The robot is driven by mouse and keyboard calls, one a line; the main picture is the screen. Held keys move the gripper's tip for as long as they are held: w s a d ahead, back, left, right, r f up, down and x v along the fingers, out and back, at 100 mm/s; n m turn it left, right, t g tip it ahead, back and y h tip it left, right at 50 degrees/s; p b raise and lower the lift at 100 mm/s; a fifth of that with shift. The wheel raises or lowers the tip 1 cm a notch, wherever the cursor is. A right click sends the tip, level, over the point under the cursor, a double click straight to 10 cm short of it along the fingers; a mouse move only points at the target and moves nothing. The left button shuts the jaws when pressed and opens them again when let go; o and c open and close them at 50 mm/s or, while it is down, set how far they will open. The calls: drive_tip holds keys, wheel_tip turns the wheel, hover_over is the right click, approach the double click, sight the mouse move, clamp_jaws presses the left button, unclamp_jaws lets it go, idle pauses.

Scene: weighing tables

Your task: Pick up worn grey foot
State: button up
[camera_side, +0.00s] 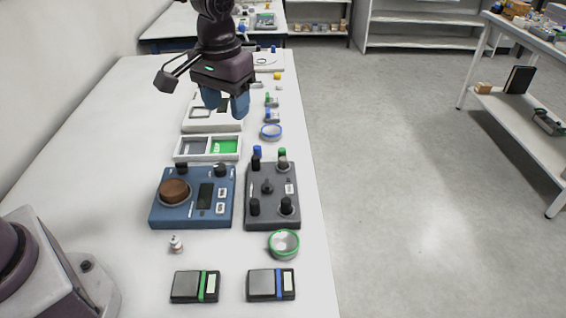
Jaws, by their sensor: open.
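My gripper (225,108) has two blue fingers that point down and stand apart, with nothing seen between them. It is over the far part of the white table, above a white tray (212,127). I cannot single out the worn grey foot for sure. Small dark round parts stand on the dark grey unit (260,222); one at its far right corner (283,164) looks greyer on top. The blue unit (163,217) has a brown round piece (174,191) and dark round parts at its far edge. My gripper is apart from both units.
A two-part tray (209,137) has a grey and a green section. A blue-rimmed dish (271,132) and a green-rimmed dish (284,244) sit near the right edge. Two flat boxes (195,287) (271,285) lie at the front. The table's left side (105,150) is clear.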

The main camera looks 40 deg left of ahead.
drive_tip(key=w+d+f+n, duration=0.2)
drive_tip(key=w+f+n, duration=0.1)
drive_tip(key=w+f, duration=0.5)
drive_tip(key=n, duration=0.4)
hover_over(283, 159)
drive_tip(key=shift+t+y, duration=0.3)
wheel_tip(283, 159, down, 7)
drive_tip(key=shift+d+r, duration=0.1)
drive_tip(key=shift+d, duration=0.05)
drive_tip(key=f, duration=0.5)
drive_tip(key=shift+a+f, duration=0.1)
drive_tip(key=shift+a, duration=0.1)
clamp_jaws()
